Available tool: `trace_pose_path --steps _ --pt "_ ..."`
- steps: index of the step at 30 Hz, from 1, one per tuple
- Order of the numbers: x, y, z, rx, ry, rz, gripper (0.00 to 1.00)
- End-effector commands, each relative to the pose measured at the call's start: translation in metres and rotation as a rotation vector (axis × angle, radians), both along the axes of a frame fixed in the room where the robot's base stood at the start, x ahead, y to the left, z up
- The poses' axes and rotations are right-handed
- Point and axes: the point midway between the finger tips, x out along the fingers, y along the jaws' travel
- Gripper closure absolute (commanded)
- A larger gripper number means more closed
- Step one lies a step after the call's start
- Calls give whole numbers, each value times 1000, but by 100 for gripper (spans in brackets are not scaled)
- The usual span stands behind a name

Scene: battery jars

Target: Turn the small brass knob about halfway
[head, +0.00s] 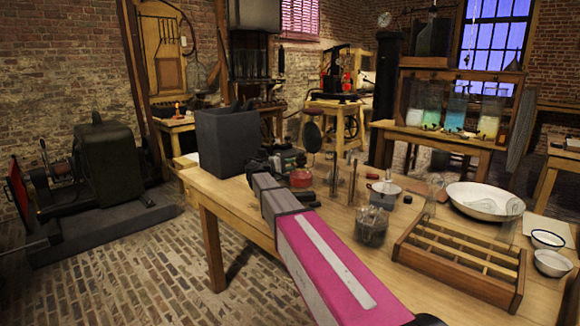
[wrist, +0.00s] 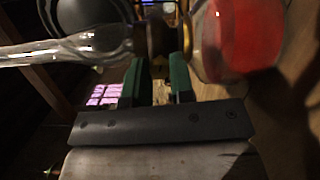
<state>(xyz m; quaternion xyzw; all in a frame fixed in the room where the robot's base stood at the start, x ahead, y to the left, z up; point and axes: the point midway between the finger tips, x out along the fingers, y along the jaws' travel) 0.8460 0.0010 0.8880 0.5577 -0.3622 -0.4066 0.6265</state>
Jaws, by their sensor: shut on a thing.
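A lamp with a red body (head: 301,178) stands on the wooden table, at the far end of my arm in the head view. In the wrist view it appears sideways, with the red body (wrist: 238,38) at the right, a clear glass tube (wrist: 65,48) at the left and a dark brass-coloured collar between them. My gripper (wrist: 158,70) has its green fingers on either side of a small brass knob (wrist: 159,66) by this collar, shut on it. The knob is dim and mostly hidden between the fingers, so its angle cannot be told.
A dark grey box (head: 227,142) stands left of the lamp. A glass jar of dark pieces (head: 373,226) and thin upright rods are to the right. A divided wooden tray (head: 440,275), a white basin (head: 483,202) and small bowls (head: 552,263) fill the table's right side.

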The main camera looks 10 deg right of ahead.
Motion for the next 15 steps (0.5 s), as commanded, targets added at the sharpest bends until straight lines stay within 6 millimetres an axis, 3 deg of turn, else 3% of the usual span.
trace_pose_path --steps 15 --pt "-1 0 -1 14 -27 -1 100"
